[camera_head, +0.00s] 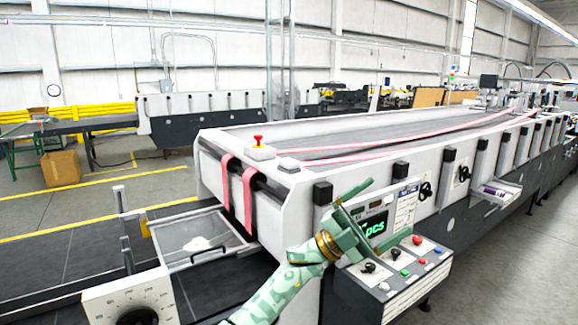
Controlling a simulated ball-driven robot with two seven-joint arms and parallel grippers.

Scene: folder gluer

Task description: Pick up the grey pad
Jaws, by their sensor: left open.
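I cannot clearly make out a grey pad. A small pale, whitish-grey thing (203,244) lies in the clear-walled tray (172,226) at the machine's left end, but I cannot tell whether it is the pad. My left gripper (381,214), mint green, is raised in front of the machine's side panel, beside the green digital display (375,227). Its fingers are spread apart with nothing seen between them. It is well to the right of the tray. My right gripper is out of view.
The long folder gluer (285,205) with pink belts (248,200) fills the middle and right. A button box (400,270) juts out below my left gripper. A small side shelf (503,189) holds a purple item. A dial panel (130,300) is at lower left. Floor is free at right.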

